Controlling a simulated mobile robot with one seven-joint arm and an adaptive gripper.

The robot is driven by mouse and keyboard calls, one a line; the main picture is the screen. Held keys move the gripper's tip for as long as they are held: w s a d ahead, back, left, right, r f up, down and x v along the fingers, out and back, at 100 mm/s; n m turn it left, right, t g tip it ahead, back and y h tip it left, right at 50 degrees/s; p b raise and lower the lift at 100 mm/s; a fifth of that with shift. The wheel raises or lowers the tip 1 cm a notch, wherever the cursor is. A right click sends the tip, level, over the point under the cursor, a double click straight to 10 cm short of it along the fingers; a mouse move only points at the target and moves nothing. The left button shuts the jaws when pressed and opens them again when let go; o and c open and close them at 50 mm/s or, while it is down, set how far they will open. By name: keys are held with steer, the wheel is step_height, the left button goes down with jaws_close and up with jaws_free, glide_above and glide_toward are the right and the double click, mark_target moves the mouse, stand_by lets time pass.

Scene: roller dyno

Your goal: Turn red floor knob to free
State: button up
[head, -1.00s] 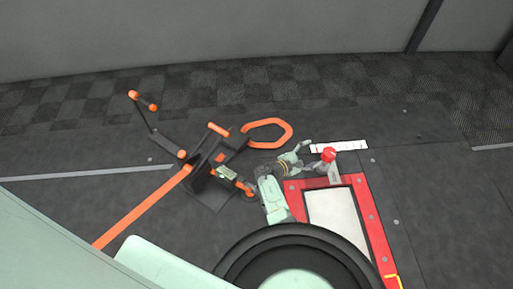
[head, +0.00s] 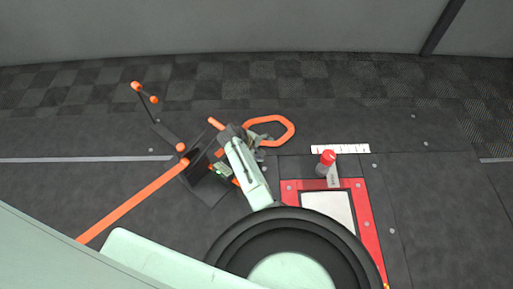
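The red knob (head: 327,157) stands upright on a short grey post by the back edge of a red floor frame (head: 366,215).
A black stand with orange bars (head: 200,172), an orange loop (head: 285,121) and an orange strap (head: 135,212) lies to the left. A white marked strip (head: 340,149) is behind the knob. The dark floor on the right is mostly clear.

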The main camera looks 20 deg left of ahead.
steer(key=shift+s+a+f, duration=0.25)
steer(key=shift+s+a, duration=0.35)
steer(key=shift+a, duration=0.2)
